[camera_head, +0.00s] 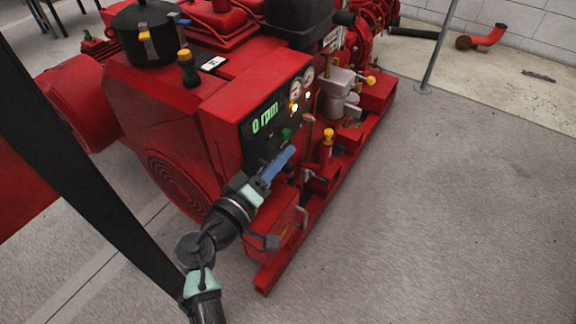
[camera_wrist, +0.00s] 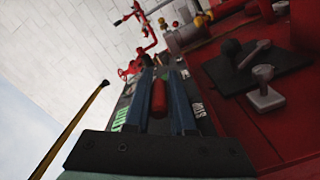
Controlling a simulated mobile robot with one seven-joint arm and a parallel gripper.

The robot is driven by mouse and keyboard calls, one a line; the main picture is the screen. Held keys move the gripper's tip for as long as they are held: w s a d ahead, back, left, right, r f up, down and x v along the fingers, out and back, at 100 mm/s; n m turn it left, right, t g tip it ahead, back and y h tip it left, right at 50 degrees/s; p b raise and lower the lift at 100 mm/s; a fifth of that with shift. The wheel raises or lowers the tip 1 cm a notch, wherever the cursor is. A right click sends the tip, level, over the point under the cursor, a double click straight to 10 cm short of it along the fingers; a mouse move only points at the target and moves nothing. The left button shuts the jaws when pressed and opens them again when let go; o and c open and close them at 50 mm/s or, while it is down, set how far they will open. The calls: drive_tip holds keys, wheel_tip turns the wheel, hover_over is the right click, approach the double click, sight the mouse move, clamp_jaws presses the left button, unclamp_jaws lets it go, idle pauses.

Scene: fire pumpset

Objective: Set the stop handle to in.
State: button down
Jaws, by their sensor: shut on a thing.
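The red stop handle (camera_wrist: 158,98) shows in the wrist view as a short red cylinder between the two blue-grey fingers of my gripper (camera_wrist: 160,88). The fingers are shut on it. In the head view my gripper (camera_head: 289,153) reaches up from below to the front of the control panel (camera_head: 257,142), and its blue fingers hide the handle there. White lettering stands beside the right finger in the wrist view, too blurred to read. I cannot tell whether the handle is in or out.
The panel has a green "0 rpm" display (camera_head: 265,118), gauges and lit lamps. A yellow-topped red fitting (camera_head: 327,143) stands right of my gripper. A red box with a wire handle (camera_head: 279,229) lies below.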

drive_tip(key=c, duration=0.9)
unclamp_jaws()
drive_tip(key=shift+w+a+r, duration=0.15)
drive_tip(key=shift+a+r, duration=0.1)
drive_tip(key=shift+o, duration=0.4)
drive_tip(key=shift+f, duration=0.1)
drive_tip(key=p+v, duration=0.3)
drive_tip(key=v, duration=1)
